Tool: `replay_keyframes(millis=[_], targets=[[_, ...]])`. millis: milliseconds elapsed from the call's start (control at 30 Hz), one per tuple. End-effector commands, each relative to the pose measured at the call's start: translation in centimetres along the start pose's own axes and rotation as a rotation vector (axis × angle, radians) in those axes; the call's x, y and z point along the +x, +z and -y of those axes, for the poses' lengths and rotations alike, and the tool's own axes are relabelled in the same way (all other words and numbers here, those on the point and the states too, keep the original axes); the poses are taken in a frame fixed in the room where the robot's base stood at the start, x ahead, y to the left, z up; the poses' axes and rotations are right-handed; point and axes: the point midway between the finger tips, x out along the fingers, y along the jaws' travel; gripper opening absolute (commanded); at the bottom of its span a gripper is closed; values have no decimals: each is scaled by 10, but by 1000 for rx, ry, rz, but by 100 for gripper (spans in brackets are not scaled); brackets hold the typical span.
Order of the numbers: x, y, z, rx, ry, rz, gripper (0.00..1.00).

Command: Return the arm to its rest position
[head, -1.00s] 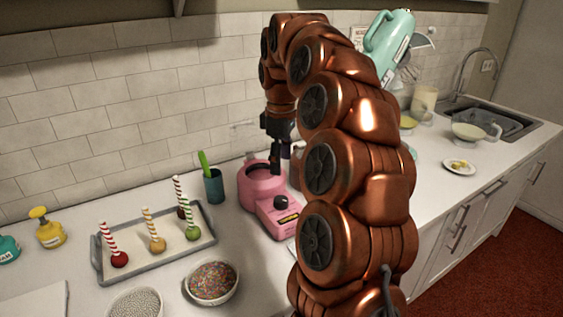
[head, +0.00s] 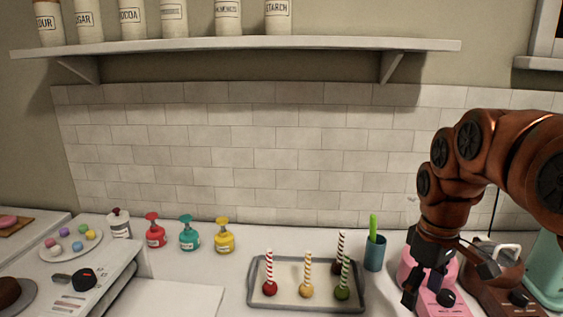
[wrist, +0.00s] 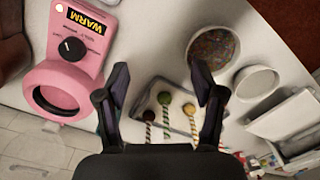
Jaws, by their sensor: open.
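My copper-coloured arm reaches in from the right in the head view. My gripper (head: 429,282) hangs beside and in front of the pink warmer (head: 447,272). In the wrist view my gripper (wrist: 163,92) has its two fingers wide apart with nothing between them. The pink warmer (wrist: 80,50), marked WARM, is at the left there, with an empty-looking ring. The tray (wrist: 148,97) of cake pops shows beyond the fingertips, below them in space.
The tray (head: 256,299) holds several cake pops on striped sticks. Pump bottles (head: 190,236) line the wall. A shelf (head: 240,46) with canisters runs above. A sprinkle bowl (wrist: 214,47) shows in the wrist view.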

Motion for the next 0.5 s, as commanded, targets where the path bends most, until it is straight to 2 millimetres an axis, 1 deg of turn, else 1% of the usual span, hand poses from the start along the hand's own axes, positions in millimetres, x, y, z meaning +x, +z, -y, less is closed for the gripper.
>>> replay_keyframes(millis=[33, 200, 367, 500], targets=[[5, 7, 16, 15, -2, 8, 68], [24, 34, 64, 100, -9, 34, 68], [47, 65, 104, 200, -15, 59, 68], [70, 95, 134, 302, -15, 81, 68]])
